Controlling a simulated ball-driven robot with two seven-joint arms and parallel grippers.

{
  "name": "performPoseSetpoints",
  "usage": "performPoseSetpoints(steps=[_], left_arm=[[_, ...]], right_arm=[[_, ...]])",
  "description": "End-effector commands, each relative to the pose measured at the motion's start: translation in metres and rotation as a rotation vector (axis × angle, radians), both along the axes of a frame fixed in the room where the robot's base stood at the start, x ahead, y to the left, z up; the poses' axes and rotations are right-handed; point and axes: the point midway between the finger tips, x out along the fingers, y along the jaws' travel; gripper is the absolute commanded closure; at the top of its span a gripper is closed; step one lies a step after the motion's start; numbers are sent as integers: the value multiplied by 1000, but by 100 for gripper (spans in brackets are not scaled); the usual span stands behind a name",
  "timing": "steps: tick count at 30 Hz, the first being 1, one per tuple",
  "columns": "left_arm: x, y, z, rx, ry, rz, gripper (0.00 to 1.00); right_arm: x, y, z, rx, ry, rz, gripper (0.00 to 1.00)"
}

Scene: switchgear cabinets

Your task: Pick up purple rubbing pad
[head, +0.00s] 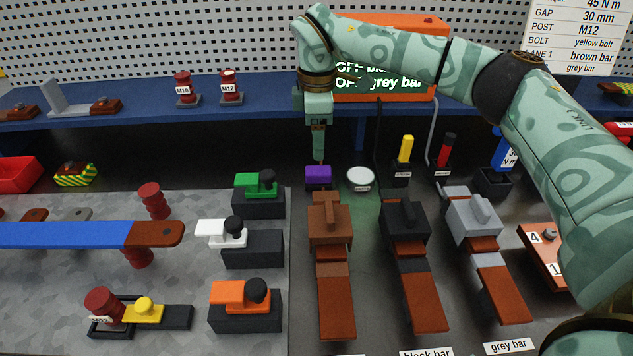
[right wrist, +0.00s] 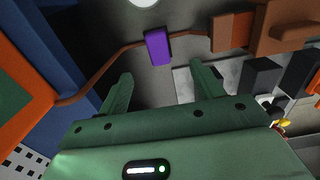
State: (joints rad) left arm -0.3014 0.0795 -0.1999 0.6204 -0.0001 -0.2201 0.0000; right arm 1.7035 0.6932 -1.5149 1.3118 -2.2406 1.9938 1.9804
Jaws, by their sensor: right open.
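The purple rubbing pad (head: 318,177) is a small purple block on the dark bench, just behind the brown bar's block and left of a round white disc. My right gripper (head: 319,158) points down above and slightly behind it in the head view. In the right wrist view the pad (right wrist: 157,47) lies beyond the two green fingertips, between their lines. The fingers (right wrist: 162,80) are spread apart with nothing between them. The pad looks clear of both fingers. My left gripper is not in view.
A white disc (head: 360,179) lies right of the pad. The brown bar block (head: 329,222) stands in front, with the black block (head: 404,222) to its right. A green clamp (head: 258,187) is at left. The blue shelf (head: 262,117) runs behind, carrying an orange box (head: 437,57).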

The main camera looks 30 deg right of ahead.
Motion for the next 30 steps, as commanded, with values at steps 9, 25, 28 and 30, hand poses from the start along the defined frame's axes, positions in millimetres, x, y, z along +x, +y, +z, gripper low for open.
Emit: performPoseSetpoints(steps=[9, 25, 28, 30], left_arm=[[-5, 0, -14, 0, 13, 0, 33], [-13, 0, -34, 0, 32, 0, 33], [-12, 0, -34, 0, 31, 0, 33], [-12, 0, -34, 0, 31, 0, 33]], right_arm=[[0, 0, -48, 0, 1, 0, 34], [1, -3, -101, -1, 0, 0, 34], [1, -3, -100, 0, -1, 0, 34], [1, -3, -100, 0, -1, 0, 53]])
